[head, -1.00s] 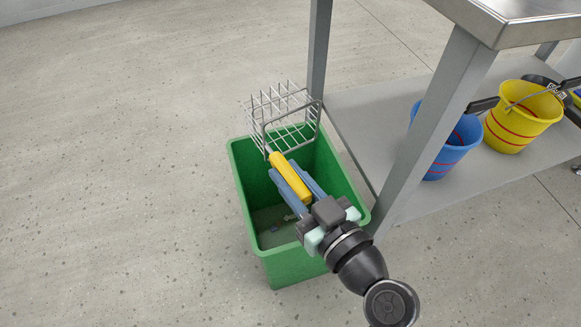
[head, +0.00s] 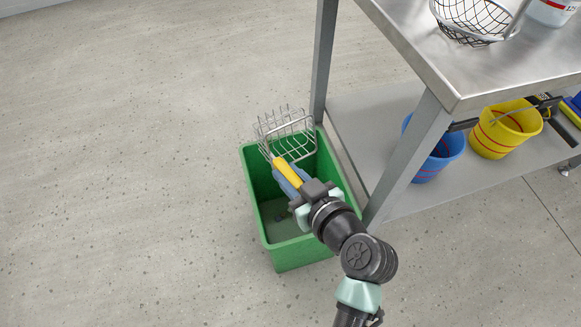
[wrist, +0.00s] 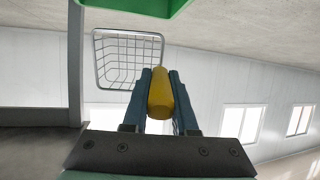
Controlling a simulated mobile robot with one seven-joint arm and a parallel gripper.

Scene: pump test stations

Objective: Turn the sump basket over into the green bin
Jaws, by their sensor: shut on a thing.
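The sump basket, a square silver wire basket (head: 287,133) with a yellow handle (head: 287,171), is at the far end of the green bin (head: 294,256) in the head view, overlapping its far rim. My gripper (head: 287,178) is shut on the yellow handle, its blue fingers on both sides of it, above the bin opening. In the wrist view the basket (wrist: 128,60) extends beyond my gripper (wrist: 160,95). That view is upside down, with the green bin (wrist: 140,5) at its top edge. The basket looks empty. Small dark bits lie on the bin floor (head: 281,214).
A steel bench (head: 440,60) stands right of the bin, one leg (head: 405,165) close beside it. A round wire basket (head: 472,18) is on its top. A blue bucket (head: 438,160) and yellow bucket (head: 505,130) stand on its lower shelf. The floor at left is clear.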

